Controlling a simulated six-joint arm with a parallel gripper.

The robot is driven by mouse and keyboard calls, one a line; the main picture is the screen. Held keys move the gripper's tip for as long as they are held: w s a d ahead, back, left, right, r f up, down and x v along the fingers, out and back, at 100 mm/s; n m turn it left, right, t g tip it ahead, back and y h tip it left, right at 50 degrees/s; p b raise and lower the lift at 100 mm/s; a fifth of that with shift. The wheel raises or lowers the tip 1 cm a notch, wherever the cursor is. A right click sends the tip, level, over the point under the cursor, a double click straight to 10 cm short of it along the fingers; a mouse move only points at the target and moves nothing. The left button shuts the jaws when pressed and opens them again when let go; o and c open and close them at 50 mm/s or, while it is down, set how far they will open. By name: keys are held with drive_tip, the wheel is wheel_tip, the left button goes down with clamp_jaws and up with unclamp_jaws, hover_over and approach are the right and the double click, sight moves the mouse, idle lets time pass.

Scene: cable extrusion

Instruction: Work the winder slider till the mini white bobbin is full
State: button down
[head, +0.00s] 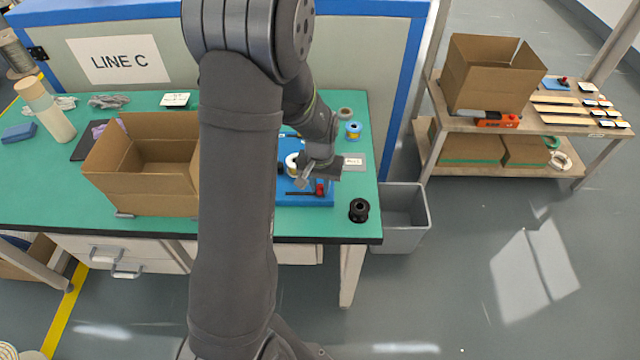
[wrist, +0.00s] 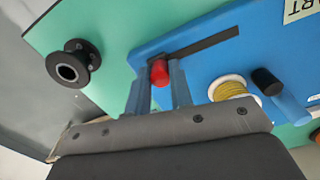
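The blue winder (head: 301,199) stands on the green bench and fills much of the wrist view (wrist: 205,45). Its red slider knob (wrist: 159,72) is at the near-right end of a dark slot as seen in the head view (head: 320,188). My gripper (wrist: 160,80) has a finger on each side of the knob, seemingly touching it; the contact is partly hidden. The mini white bobbin (wrist: 228,88) sits on the winder, also in the head view (head: 292,164). Yellow cable shows inside its white rim; how full it is cannot be told.
A black spool (head: 359,209) stands near the bench's front-right corner. A blue-yellow spool (head: 353,130) and a grey ring (head: 345,112) are behind the winder. A black-capped blue post (wrist: 280,95) stands beside the bobbin. An open carton (head: 150,175) is left of my arm.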

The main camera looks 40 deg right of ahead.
drive_tip(key=w+a, duration=0.6)
drive_tip(key=shift+w+a, duration=0.35)
drive_tip(key=c, duration=1.3)
unclamp_jaws()
drive_tip(key=shift+w+a, duration=0.1)
drive_tip(key=shift+r, duration=0.5)
wheel_tip(320, 180, up, 16)
drive_tip(key=shift+r, duration=0.25)
